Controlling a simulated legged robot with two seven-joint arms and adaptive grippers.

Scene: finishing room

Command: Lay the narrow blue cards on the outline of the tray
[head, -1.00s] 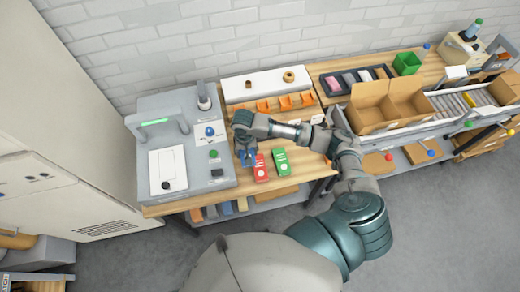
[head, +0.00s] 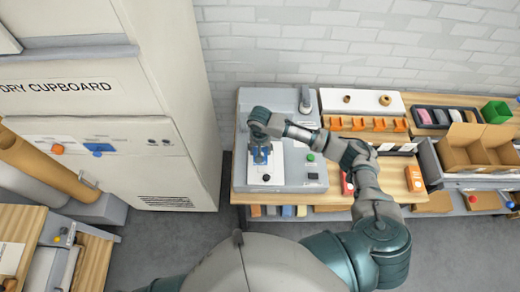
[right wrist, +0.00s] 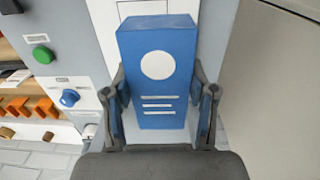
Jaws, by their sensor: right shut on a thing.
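My right gripper (head: 260,156) is shut on a narrow blue card (right wrist: 158,85), a thick block with a white circle and several white lines. In the right wrist view its fingers (right wrist: 160,110) grip the card's two sides. The gripper is over the white plate (head: 266,175) on the grey machine, which looks like the tray. A dark outline on the white plate (right wrist: 140,8) shows behind the card in the right wrist view, mostly hidden by it. I cannot tell whether the card touches the plate. My left gripper is not in view.
A red card (head: 347,183), partly behind my right arm, and an orange card (head: 415,178) lie on the wooden bench. The machine (head: 300,178) has a green button (right wrist: 42,54) and a blue knob (right wrist: 69,97). A tall cupboard (head: 180,90) stands left of it.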

